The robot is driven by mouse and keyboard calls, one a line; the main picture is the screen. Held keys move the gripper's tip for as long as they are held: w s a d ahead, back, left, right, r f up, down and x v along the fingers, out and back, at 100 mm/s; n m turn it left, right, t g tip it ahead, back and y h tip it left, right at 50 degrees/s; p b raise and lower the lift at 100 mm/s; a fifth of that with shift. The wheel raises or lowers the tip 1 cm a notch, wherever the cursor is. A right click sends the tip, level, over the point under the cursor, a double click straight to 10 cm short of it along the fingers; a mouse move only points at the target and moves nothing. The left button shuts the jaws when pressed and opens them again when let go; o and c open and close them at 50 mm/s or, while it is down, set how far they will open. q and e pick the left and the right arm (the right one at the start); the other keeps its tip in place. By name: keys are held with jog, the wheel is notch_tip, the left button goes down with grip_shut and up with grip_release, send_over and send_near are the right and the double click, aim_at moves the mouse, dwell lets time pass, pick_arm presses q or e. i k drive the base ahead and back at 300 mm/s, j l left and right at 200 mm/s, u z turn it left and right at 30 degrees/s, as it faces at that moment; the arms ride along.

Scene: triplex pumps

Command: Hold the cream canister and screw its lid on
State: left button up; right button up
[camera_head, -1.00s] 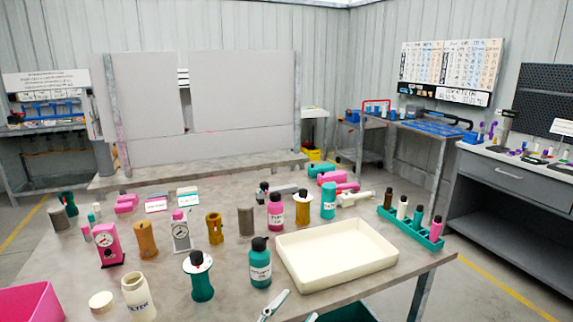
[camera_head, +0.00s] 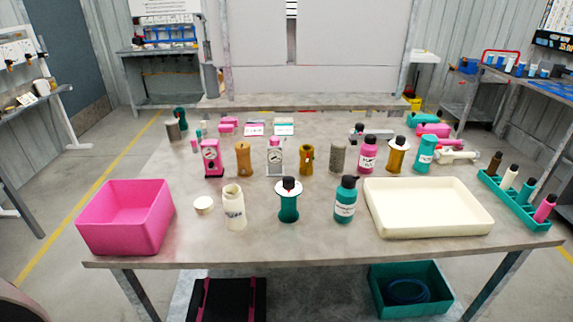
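No gripper of mine shows in the head view.
A pink bin (camera_head: 124,218) stands at the table's front left corner. A teal pump part (camera_head: 288,203), a teal bottle (camera_head: 345,200) and a cream tray (camera_head: 428,208) stand to the right. Several gauges and bottles form a row behind. The front edge strip is clear.

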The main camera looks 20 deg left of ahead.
aim_at(232, 197)
jog(key=u, duration=1.25)
jog(key=i+j+z, duration=0.1)
jog(key=j+z, duration=0.3)
jog(key=j, duration=1.05)
jog(key=k+j+z, duration=0.15)
jog(key=j+z, duration=0.2)
jog(key=j, duration=1.05)
